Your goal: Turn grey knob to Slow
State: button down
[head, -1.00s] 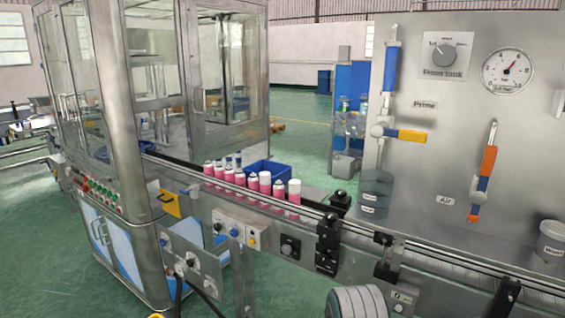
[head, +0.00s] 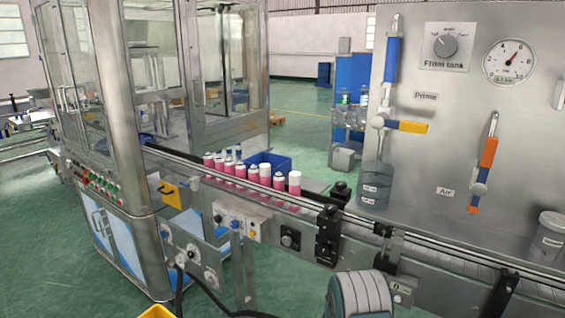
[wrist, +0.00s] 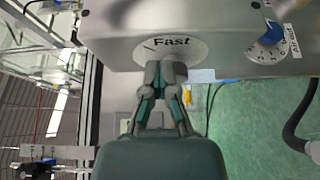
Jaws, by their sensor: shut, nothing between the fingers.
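My gripper (wrist: 165,72) is shut and empty in the wrist view. Its fingertips are over the lower part of a round white dial plate (wrist: 190,48) marked "Fast", on a metal panel. I cannot tell whether the fingertips touch the plate. No "Slow" marking is readable. In the head view a grey knob (head: 445,46) sits on the "From tank" plate of the upright steel panel. My gripper is not clearly visible in the head view.
A blue knob (wrist: 272,33) on a numbered dial is right of the "Fast" plate. In the head view, pink-and-white cans (head: 294,184) stand by the conveyor rail (head: 220,172), near a blue bin (head: 268,162). A dark hose (wrist: 296,125) hangs at the wrist view's right.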

jog(key=shift+a, duration=0.1)
jog(key=w+a, duration=0.2)
jog(key=a, duration=0.3)
jog(key=shift+w+a+r, duration=0.1)
jog(key=shift+w, duration=0.3)
dwell(0.3)
jog(key=s+d+f, duration=0.3)
jog(key=d, duration=0.2)
dwell(0.8)
jog(key=shift+w+d+r, duration=0.15)
jog(key=shift+d+r, duration=0.05)
dwell(0.7)
